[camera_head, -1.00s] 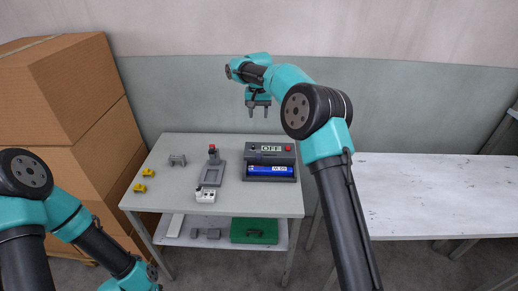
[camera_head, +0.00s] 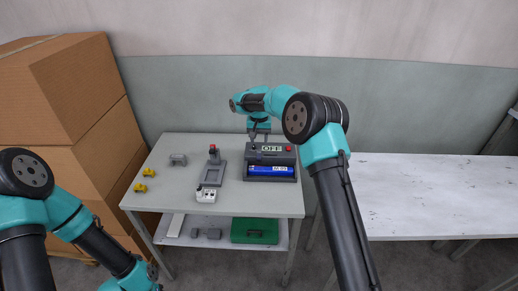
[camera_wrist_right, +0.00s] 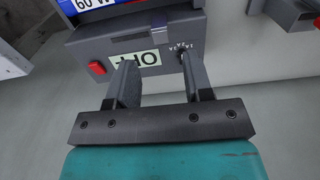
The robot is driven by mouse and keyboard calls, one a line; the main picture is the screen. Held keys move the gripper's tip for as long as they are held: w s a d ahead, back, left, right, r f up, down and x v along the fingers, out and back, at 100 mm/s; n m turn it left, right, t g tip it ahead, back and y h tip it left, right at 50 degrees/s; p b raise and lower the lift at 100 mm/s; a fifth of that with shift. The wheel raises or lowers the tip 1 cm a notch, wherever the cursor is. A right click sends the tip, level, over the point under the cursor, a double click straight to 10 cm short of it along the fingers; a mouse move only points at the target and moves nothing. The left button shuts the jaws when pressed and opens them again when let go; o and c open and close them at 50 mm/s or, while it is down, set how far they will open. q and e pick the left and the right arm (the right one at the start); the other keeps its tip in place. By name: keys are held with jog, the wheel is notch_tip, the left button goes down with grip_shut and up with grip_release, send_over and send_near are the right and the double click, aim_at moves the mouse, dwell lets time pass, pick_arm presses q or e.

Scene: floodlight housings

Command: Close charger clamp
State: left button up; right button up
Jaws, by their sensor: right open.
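The charger (camera_head: 270,178) is a dark grey box at the right rear of the small table, with a blue battery (camera_head: 268,170) lying in its front bay. Its panel carries an OFF display (camera_head: 271,148) and a red button (camera_head: 289,148); both the display (camera_wrist_right: 137,58) and the button (camera_wrist_right: 96,67) also show in the right wrist view. I cannot clearly make out a separate clamp on it. My right gripper (camera_head: 259,137) is open and empty at the charger's rear left. In the wrist view one finger is by a small marked control (camera_wrist_right: 180,46). My left gripper is out of view.
A grey fixture with a red-tipped post (camera_head: 213,172), a white socket block (camera_head: 206,195), a grey bracket (camera_head: 178,159) and yellow parts (camera_head: 140,188) share the tabletop. A green case (camera_head: 255,231) is on the shelf below. A white table (camera_head: 440,195) stands clear at right.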

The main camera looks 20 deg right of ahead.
aim_at(259, 152)
jog(key=shift+f, duration=2.75)
jog(key=shift+c, duration=0.3)
grip_shut()
jog(key=shift+s+a, duration=0.1)
jog(key=shift+s, duration=0.05)
jog(key=shift+s+a+t+h, duration=0.2)
jog(key=shift+s+t, duration=0.25)
jog(key=shift+t, duration=0.3)
jog(key=shift+s+a+t+h, duration=0.1)
jog(key=shift+s+t+h, duration=0.3)
jog(key=shift+t, duration=0.35)
jog(key=shift+s+a+f+t+h, duration=0.15)
jog(key=shift+s+f+t+h, duration=0.1)
jog(key=shift+s+t, duration=0.4)
jog(key=shift+s+a+f+t+h, duration=0.15)
jog(key=shift+s+f+t, duration=0.15)
jog(key=shift+t, duration=0.65)
jog(key=shift+s, duration=0.2)
